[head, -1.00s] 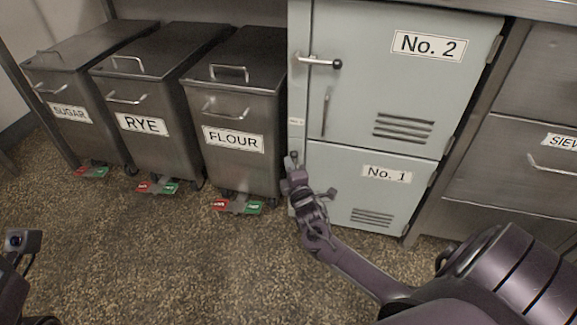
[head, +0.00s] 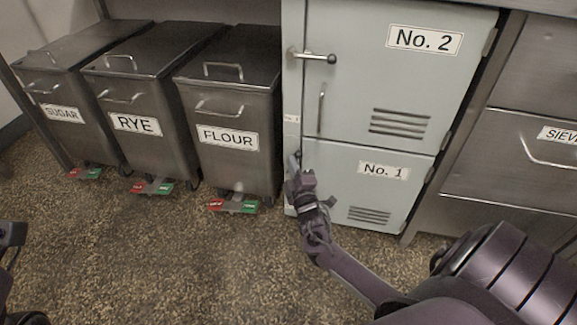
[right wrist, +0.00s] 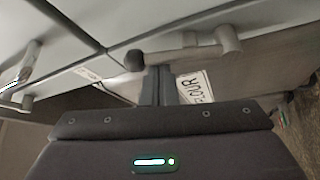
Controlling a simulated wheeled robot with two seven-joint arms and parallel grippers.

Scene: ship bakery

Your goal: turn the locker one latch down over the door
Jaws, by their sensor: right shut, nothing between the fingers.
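Locker one is the lower pale door (head: 335,180) labelled No. 1. Its latch (right wrist: 185,52) shows in the right wrist view as a grey bar with a dark knob and a round pivot. The bar lies along the frame beside the door, knob towards locker two, so it stands about upright. My right gripper (head: 296,163) is at the door's upper left edge and largely hides the latch in the head view. In the right wrist view its fingers (right wrist: 157,84) are shut and empty, close beside the latch's knob end; I cannot tell whether they touch.
Locker two (head: 375,80) is above, with its latch (head: 315,57) lying across its door and an upright handle (head: 321,108). Flour (head: 232,165), rye (head: 140,150) and sugar (head: 62,140) bins stand left. A steel drawer unit (head: 530,170) stands right. The floor in front is open.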

